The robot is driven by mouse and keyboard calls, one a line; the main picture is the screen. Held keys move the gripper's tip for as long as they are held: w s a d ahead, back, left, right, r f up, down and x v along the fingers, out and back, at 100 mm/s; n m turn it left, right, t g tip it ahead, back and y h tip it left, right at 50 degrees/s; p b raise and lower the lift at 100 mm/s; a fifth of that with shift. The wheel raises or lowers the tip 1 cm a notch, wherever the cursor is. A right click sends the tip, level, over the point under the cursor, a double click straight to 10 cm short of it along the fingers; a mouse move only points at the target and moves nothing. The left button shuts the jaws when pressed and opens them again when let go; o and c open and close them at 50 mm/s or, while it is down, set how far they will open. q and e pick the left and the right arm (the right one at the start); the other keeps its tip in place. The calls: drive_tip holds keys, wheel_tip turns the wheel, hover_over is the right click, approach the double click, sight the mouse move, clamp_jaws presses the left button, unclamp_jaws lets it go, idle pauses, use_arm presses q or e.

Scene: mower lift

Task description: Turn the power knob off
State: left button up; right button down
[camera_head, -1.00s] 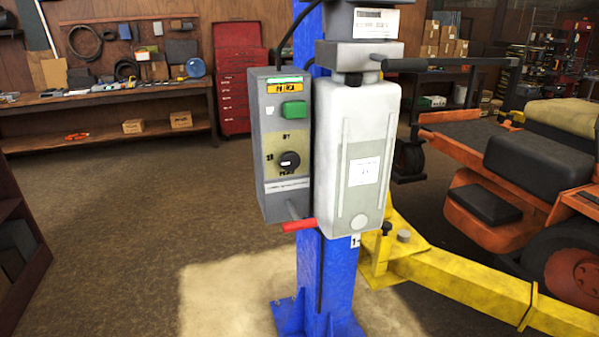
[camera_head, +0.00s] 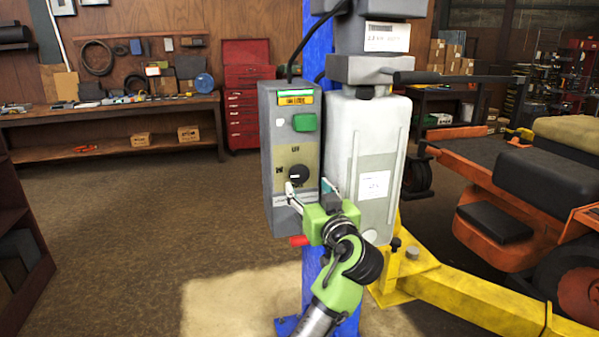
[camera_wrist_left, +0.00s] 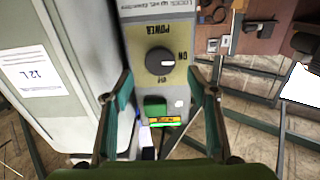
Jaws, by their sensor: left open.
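The round black power knob (camera_head: 298,174) is on the beige plate of a grey control box (camera_head: 268,150) on the blue post. In the left wrist view the knob (camera_wrist_left: 159,61) appears upside down, with its white mark toward the ON label. My left gripper (camera_head: 309,187) is open just below and in front of the knob in the head view. In the wrist view its two fingers (camera_wrist_left: 160,75) stand on either side of the knob, apart from it. The exact gap in depth cannot be told. My right gripper is not in view.
A green button (camera_head: 305,122) sits above the knob. A white tank (camera_head: 366,140) stands close on the right. A red handle (camera_head: 298,241) sticks out below the box. A yellow lift arm (camera_head: 470,298) and orange mower (camera_head: 530,200) are at right. Open floor lies left.

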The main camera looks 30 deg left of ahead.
sight(300, 176)
use_arm(q)
drive_tip(key=p+x, duration=0.2)
drive_tip(key=x, duration=0.5)
drive_tip(key=shift+w+a, duration=0.45)
drive_tip(key=shift+a, duration=0.05)
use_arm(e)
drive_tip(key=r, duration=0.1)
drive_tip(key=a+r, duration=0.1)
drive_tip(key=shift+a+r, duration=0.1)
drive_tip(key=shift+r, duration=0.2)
use_arm(q)
drive_tip(key=c, duration=1.1)
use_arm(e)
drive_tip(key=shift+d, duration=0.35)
